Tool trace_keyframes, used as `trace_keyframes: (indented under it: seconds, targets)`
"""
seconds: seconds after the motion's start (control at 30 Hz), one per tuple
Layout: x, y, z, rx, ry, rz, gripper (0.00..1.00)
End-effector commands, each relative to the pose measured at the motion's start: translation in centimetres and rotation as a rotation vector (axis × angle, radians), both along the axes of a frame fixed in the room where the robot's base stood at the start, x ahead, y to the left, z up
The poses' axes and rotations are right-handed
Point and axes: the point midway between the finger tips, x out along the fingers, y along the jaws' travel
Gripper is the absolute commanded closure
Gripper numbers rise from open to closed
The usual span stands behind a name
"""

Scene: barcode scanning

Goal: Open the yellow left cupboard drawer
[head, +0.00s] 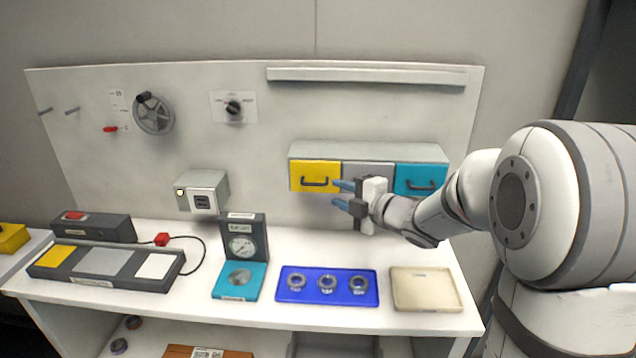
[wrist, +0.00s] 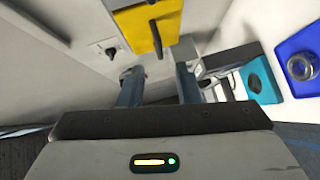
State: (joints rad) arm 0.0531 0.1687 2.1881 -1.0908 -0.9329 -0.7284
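The yellow left drawer (head: 315,176) is in the wall cupboard (head: 368,152) and looks shut, with a dark bar handle (head: 315,182) across its front. My gripper (head: 338,195) is in front of the cupboard, below and right of the yellow drawer, and partly covers the grey middle drawer (head: 368,169). Its two blue fingers are apart with nothing between them. In the wrist view, the yellow drawer (wrist: 140,30) shows beyond the fingers (wrist: 158,88), with its handle (wrist: 156,40) sticking out. The fingers appear apart from the handle.
A teal drawer (head: 420,179) is at the cupboard's right. Below on the table (head: 210,309) are a blue tray (head: 328,299) with rings, a beige tray (head: 426,290) and a dial gauge (head: 242,246). A wall box (head: 203,191) is left of the cupboard.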

Motion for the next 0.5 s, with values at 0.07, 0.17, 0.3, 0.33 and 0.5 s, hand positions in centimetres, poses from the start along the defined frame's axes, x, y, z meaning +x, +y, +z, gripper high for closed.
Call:
trace_keyframes:
  seconds: [0.07, 0.17, 0.3, 0.33, 0.5]
  targets:
    - [0.4, 0.7, 0.0, 0.000, -0.006, 0.012, 0.69]
    - [1.4, 1.7, -0.2, 0.000, -0.004, 0.014, 0.69]
    - [3.1, 3.3, -0.5, 0.001, -0.003, 0.012, 0.69]
    - [3.5, 3.6, -0.6, 0.000, -0.003, 0.012, 0.69]
    - [4.9, 4.9, -1.0, 0.000, -0.003, 0.011, 0.69]
